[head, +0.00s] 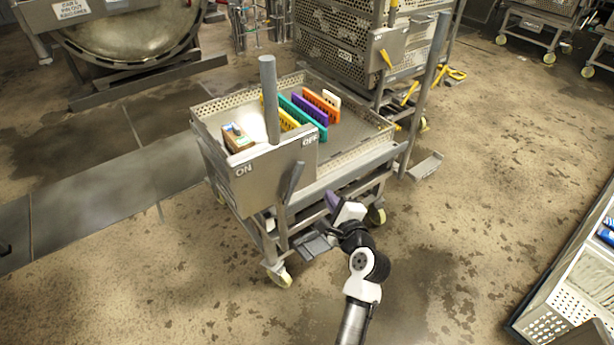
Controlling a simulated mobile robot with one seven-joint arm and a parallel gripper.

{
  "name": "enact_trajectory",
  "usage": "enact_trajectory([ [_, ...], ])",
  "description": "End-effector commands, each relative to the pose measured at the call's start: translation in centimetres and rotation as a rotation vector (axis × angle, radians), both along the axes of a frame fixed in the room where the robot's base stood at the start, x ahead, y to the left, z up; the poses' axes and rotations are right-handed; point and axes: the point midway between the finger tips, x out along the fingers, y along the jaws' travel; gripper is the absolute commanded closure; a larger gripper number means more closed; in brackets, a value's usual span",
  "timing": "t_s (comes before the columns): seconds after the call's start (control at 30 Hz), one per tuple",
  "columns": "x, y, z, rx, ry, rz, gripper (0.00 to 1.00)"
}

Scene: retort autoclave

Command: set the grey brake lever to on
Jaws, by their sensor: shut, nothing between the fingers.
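The grey brake lever (294,182) is at the front of a steel trolley, by the lower right part of a metal plate (262,178). The plate is marked ON at its left and OFF at its upper right. The lever leans right, its top end just under the OFF mark. My gripper (333,201) is shut and empty, with purple at its tip. In the picture it is to the right of the lever and slightly lower, apart from it. The fingers are small and partly hidden by the wrist.
The trolley's tray (358,148) holds several coloured slotted dividers and a small box (236,138). Upright grey posts (270,100) rise at its corners. A grey footplate (315,243) is low near my arm. A perforated basket cart (345,45) stands behind.

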Motion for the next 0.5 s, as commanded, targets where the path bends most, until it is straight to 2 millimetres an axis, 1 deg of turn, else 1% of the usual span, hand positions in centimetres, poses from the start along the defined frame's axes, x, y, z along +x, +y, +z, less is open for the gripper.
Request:
enact_trajectory([
  [0.07,0.0,0.2,-0.3,0.003,0.010,0.007,1.00],
  [0.17,0.9,0.5,-0.4,0.004,0.009,0.009,1.00],
  [0.27,2.5,1.1,-0.5,0.004,0.009,0.010,1.00],
  [0.5,7.5,2.7,-1.2,0.003,0.009,0.009,1.00],
])
